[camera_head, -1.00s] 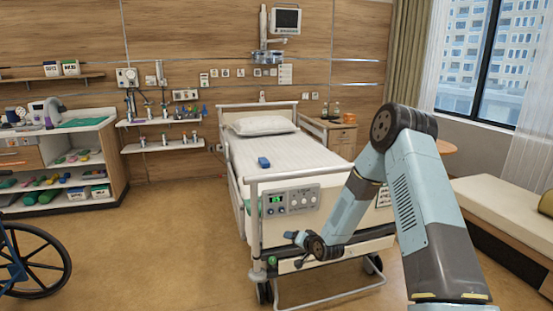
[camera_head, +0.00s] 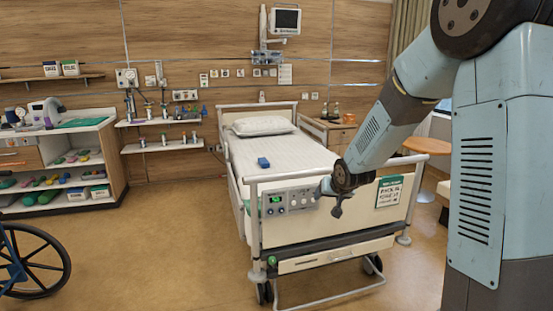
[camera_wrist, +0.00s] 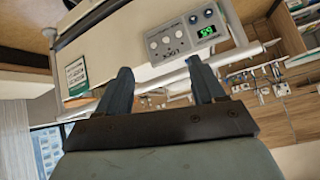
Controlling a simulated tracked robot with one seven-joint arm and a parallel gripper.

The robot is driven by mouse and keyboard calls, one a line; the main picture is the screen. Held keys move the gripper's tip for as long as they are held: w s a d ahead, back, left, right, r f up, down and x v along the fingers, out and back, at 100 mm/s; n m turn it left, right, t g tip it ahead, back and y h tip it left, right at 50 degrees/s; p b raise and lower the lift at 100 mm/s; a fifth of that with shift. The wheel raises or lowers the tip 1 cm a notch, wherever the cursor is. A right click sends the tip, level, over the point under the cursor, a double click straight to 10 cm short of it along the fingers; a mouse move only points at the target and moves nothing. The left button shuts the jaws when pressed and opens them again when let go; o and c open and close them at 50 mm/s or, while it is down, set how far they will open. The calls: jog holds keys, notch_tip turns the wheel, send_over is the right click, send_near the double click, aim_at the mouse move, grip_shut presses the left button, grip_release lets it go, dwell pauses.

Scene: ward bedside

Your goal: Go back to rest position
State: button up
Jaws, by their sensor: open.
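My gripper (camera_head: 337,207) hangs from my raised arm at the right of the head view, in front of the bed's footboard. In the wrist view my gripper (camera_wrist: 160,85) shows two dark fingers set apart, with nothing between them. The hospital bed (camera_head: 300,226) stands in the middle of the head view. Its control panel (camera_head: 289,200) with a green display is just left of my gripper, and the panel (camera_wrist: 182,38) also shows beyond the fingers in the wrist view. I cannot tell the exact gap between gripper and footboard.
A blue object (camera_head: 263,162) lies on the mattress. A wheelchair (camera_head: 30,262) stands at the left edge, near a shelf unit (camera_head: 117,165). A bedside cabinet (camera_head: 338,135) and a round table (camera_head: 427,145) stand to the right. Floor left of the bed is clear.

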jog(key=s+d+r+g, duration=0.1)
jog(key=s+r, duration=0.4)
jog(key=s, duration=0.7)
jog(key=s+d+r+g+h, duration=0.1)
jog(key=s+d+r, duration=0.2)
jog(key=s, duration=0.9)
jog(key=s+d+r+g, duration=0.1)
jog(key=s+d+r, duration=0.1)
jog(key=s+r, duration=0.6)
jog(key=s, duration=0.4)
jog(key=shift+s+d+r+h, duration=0.15)
jog(key=shift+d+r+h, duration=0.05)
jog(key=shift+d+h, duration=0.1)
